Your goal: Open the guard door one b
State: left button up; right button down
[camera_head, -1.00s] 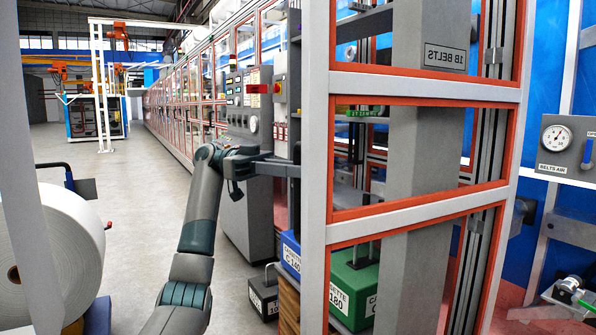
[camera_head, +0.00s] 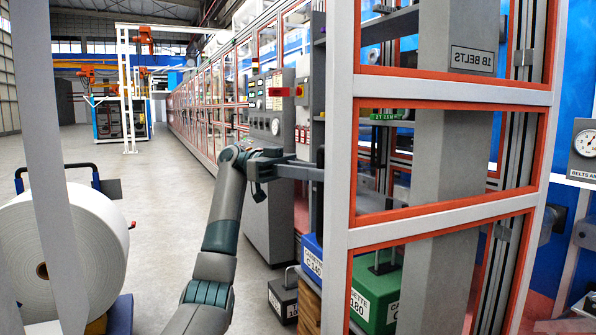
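The guard door (camera_head: 450,105), a grey frame with orange inner edging and clear panes, stands close in front of me at the right. A label reading 1B BELTS shows mirrored through its upper pane. My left gripper (camera_head: 310,170) is at the door's left edge, at about middle height. Its fingers point right and reach a dark upright strip (camera_head: 318,110) along that edge. The fingertips are partly hidden there, so I cannot tell whether they are closed on it. My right gripper is not in view.
A control panel (camera_head: 268,100) stands behind my gripper. Green (camera_head: 375,295) and blue (camera_head: 311,258) cassette boxes sit low by the door. A dark box (camera_head: 284,298) is on the floor. A large white roll (camera_head: 75,245) is at the left. Open floor (camera_head: 150,180) lies between.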

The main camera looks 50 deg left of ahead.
pick_arm(q)
jog(key=v, duration=1.1)
jog(key=shift+a+p, duration=0.3)
jog(key=shift+p, duration=0.1)
